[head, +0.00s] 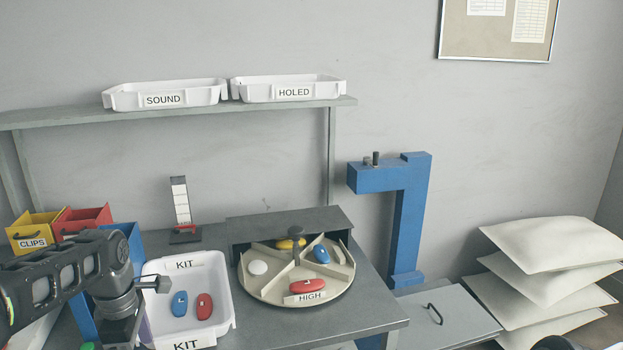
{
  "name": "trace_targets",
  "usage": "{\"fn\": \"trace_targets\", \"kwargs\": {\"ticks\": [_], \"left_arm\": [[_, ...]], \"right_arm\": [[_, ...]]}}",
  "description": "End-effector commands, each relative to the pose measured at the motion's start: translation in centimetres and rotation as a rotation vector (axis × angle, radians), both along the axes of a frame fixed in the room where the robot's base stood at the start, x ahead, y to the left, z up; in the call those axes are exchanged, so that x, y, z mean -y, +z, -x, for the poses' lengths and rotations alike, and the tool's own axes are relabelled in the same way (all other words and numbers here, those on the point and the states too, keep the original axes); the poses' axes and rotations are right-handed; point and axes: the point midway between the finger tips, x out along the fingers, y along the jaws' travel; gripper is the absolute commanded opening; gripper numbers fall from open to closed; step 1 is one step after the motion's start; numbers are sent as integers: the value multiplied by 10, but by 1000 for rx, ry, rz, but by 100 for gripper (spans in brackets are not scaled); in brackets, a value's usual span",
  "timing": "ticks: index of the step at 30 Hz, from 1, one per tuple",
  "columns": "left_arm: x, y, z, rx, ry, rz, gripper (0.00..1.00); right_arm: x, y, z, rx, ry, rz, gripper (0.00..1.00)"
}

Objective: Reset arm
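My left arm comes in from the left. Its wrist and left gripper (122,325) are at the left side of the white KIT tray (222,290), and the fingertips cannot be made out. A dark part of my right arm shows at the bottom right edge, with no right gripper visible. A blue insole (180,304) and a red insole (204,306) lie in the KIT tray.
White SOUND (205,96) and HOLED (325,91) trays stand on the shelf (65,117). A yellow CLIPS bin (35,230) and a red bin (82,219) are at the left. A blue stand (408,220) and stacked white sacks (545,245) are at the right. The table's front right corner is clear.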

Motion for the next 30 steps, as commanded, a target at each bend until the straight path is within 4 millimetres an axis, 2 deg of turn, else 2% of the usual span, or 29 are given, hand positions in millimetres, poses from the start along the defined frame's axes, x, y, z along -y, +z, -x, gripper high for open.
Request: {"fn": "trace_targets", "kwargs": {"ticks": [6,11,14,17,20,23,24,26,27,29,30], "left_arm": [[0,0,-23,95,-160,-13,100],[8,-6,-46,198,-336,-28,100],[22,-20,-63,270,-486,-43,100],[42,-43,-79,341,-662,-62,100],[76,-85,-91,412,-883,-83,100],[124,-149,-86,475,-1139,-104,100],[144,-174,-78,494,-1232,-112,100],[172,-212,-59,513,-1357,-120,100],[188,-235,-42,519,-1427,-121,100],[212,-267,-11,514,-1516,-108,100],[226,-285,11,507,-1565,-94,100]], "right_arm": [[0,0,-2,3,-1,0,36],[0,0,-1,2,-1,0,36],[0,0,-1,2,-1,0,36],[0,0,-1,2,-1,0,36],[0,0,-1,2,-1,0,36],[0,0,-1,2,-1,0,36],[0,0,-1,2,-1,0,36],[0,0,-1,2,-1,0,36],[0,0,-1,2,-1,0,36],[0,0,-1,2,-1,0,36],[0,0,-1,2,-1,0,36]]}}
